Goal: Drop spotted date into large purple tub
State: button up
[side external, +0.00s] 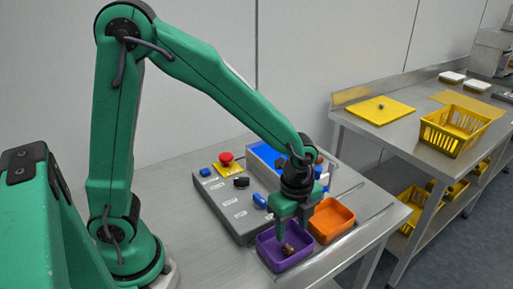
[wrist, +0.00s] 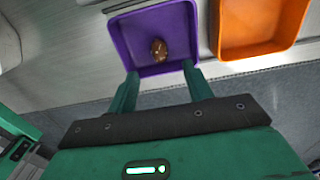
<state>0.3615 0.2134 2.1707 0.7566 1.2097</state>
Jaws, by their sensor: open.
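The large purple tub (side external: 268,256) stands near the front edge of the metal table, below my gripper. It also shows at the top of the wrist view (wrist: 120,38). A brown date (side external: 287,249) with lighter marks lies inside the tub; in the wrist view the date (wrist: 159,50) rests near the middle of the tub floor. My gripper (side external: 294,228) is open above the tub. In the wrist view its two fingers (wrist: 157,80) are spread apart with nothing between them.
An orange tub (side external: 331,220) stands right beside the purple one. A grey control box (side external: 240,200) with a red button (side external: 226,158) and a blue tray (side external: 268,156) lie behind. A second bench at right holds a yellow basket (side external: 452,131) and a yellow board (side external: 380,111).

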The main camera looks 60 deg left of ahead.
jog(key=shift+r, duration=1.95)
jog(key=s+a+r+n+t, duration=0.5)
jog(key=s+a+r+n, duration=0.5)
jog(key=n, duration=0.8)
jog(key=shift+s+a+r+t, duration=0.3)
jog(key=shift+s+a+r, duration=0.1)
jog(key=shift+a+r, duration=0.8)
jog(key=shift+a+f, duration=0.1)
